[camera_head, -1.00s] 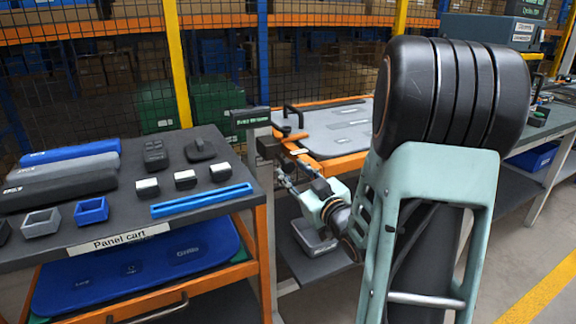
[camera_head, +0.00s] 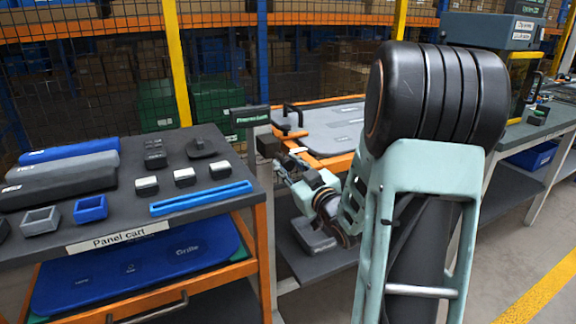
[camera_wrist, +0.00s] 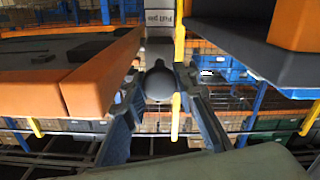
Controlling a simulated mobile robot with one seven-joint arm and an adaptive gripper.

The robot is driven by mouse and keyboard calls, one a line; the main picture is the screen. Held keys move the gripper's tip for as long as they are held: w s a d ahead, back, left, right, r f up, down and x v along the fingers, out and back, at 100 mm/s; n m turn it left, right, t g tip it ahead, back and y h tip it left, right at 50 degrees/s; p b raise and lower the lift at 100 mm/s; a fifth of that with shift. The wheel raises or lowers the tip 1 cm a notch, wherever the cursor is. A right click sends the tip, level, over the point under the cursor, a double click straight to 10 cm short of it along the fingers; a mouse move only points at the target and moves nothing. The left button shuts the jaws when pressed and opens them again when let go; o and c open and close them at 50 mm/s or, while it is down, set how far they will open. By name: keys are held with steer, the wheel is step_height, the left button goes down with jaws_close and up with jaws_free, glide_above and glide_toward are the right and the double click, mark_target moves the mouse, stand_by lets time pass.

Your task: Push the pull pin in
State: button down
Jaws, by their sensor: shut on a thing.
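The pull pin shows in the wrist view as a dark rounded knob (camera_wrist: 158,86) in front of a grey block (camera_wrist: 158,50). A pale label (camera_wrist: 162,14) above it seems to read "Pull pin". My gripper (camera_wrist: 160,77) has one finger on each side of the knob and is shut on it. The pin's shaft is hidden behind the knob, so I cannot tell how far it sticks out. In the head view my gripper (camera_head: 284,172) is small, by the dark fixture (camera_head: 268,146) at the orange frame's near left corner; the pin cannot be made out there.
An orange frame (camera_head: 334,163) holds a grey panel (camera_head: 335,127) behind my arm. The panel cart (camera_head: 85,222) stands at the left with trays and small blocks on it. In the wrist view, large orange parts (camera_wrist: 100,85) lie close on the left and a dark body (camera_wrist: 240,40) on the right.

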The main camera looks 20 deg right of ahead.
mark_target(282, 157)
steer(key=w+b, duration=0.1)
steer(key=w, duration=0.2)
steer(key=shift+w+a+r, duration=0.1)
steer(key=shift+w, duration=0.05)
steer(key=shift+r, duration=0.1)
steer(key=c, duration=2)
jaws_free()
steer(key=shift+o, duration=0.9)
steer(key=shift+w, duration=0.1)
steer(key=s, duration=1.2)
steer(key=shift+d, duration=0.25)
